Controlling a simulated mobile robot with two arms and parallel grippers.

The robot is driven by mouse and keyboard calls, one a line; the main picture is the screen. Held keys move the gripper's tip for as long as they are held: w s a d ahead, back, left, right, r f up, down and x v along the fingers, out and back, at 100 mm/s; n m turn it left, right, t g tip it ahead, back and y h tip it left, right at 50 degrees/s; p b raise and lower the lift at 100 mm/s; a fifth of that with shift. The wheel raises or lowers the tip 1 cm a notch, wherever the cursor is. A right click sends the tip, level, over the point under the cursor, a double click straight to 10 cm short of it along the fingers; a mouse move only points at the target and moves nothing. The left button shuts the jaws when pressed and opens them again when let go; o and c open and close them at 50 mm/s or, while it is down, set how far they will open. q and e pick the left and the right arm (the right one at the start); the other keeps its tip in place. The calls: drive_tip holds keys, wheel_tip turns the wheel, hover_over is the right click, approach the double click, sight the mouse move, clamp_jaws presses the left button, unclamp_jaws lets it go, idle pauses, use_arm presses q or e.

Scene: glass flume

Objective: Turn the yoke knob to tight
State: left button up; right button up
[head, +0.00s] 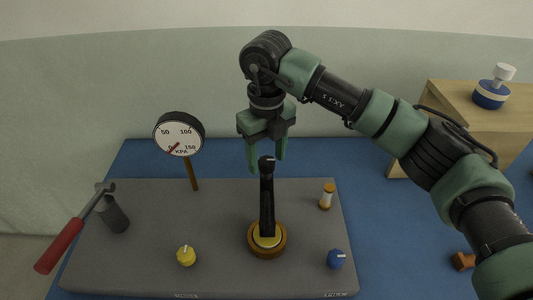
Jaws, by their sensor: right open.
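A black post (267,205) stands upright on a round brown and yellow base (267,240) on the grey board (220,205). A small dark knob (267,162) with a light mark tops the post; it looks like the yoke knob. My right gripper (267,157) points down over the post top, open, with its two green fingers on either side of the knob in the picture. I cannot tell if they touch it. The tight mark is not readable. My left gripper is out of view.
On the board are a yellow knob (186,256), a blue knob (336,258), an orange-and-white vial (327,196), a kPa gauge (179,134), and a red-handled tool (65,240) by a grey cylinder (113,215). A wooden box (470,115) at right bears a blue-and-white object (492,90).

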clamp_jaws()
